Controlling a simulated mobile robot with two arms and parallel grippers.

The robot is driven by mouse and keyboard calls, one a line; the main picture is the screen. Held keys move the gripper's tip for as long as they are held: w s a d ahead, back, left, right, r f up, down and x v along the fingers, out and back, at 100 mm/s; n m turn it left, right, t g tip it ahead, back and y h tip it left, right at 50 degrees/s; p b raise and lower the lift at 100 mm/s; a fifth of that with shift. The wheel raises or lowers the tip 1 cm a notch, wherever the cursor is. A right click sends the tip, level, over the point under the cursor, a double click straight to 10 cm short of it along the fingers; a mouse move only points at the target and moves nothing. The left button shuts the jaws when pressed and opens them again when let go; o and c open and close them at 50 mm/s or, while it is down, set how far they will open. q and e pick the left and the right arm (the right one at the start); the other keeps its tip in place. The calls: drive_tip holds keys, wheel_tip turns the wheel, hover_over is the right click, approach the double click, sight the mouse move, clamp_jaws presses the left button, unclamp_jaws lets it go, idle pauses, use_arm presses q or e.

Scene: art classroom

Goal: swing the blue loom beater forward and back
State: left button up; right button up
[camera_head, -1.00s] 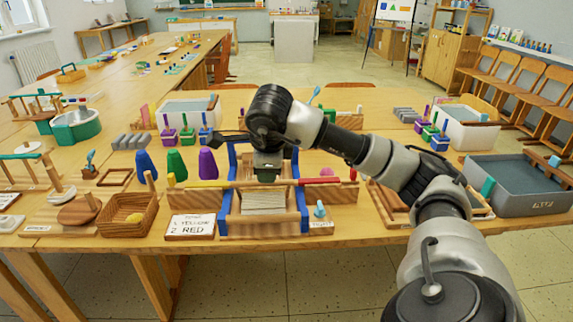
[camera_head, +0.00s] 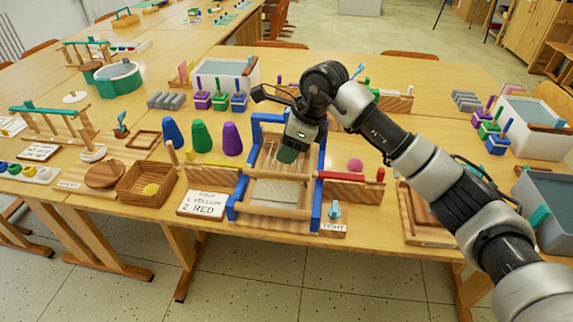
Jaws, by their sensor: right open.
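The small loom (camera_head: 232,212) stands on the table in the middle of the head view, with blue side rails, wooden bars and pale threads. A blue upright part (camera_head: 256,130) shows at its back left; I cannot tell for sure which blue part is the beater, as my arm covers some of the back. My right gripper (camera_head: 288,156) points down over the back half of the loom. It is open, with dark green tips; I cannot tell whether it touches the loom. My left gripper is not in view.
A sign card (camera_head: 204,203) and a basket (camera_head: 147,184) stand left of the loom. Coloured cones (camera_head: 202,137) stand behind them. A grey tray (camera_head: 557,190) is at the far right.

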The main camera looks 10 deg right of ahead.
sight(277, 173)
drive_tip(key=x, duration=0.7)
drive_tip(key=shift+w+f, duration=0.1)
drive_tip(key=shift+f, duration=0.2)
drive_tip(key=shift+c, duration=0.3)
clamp_jaws()
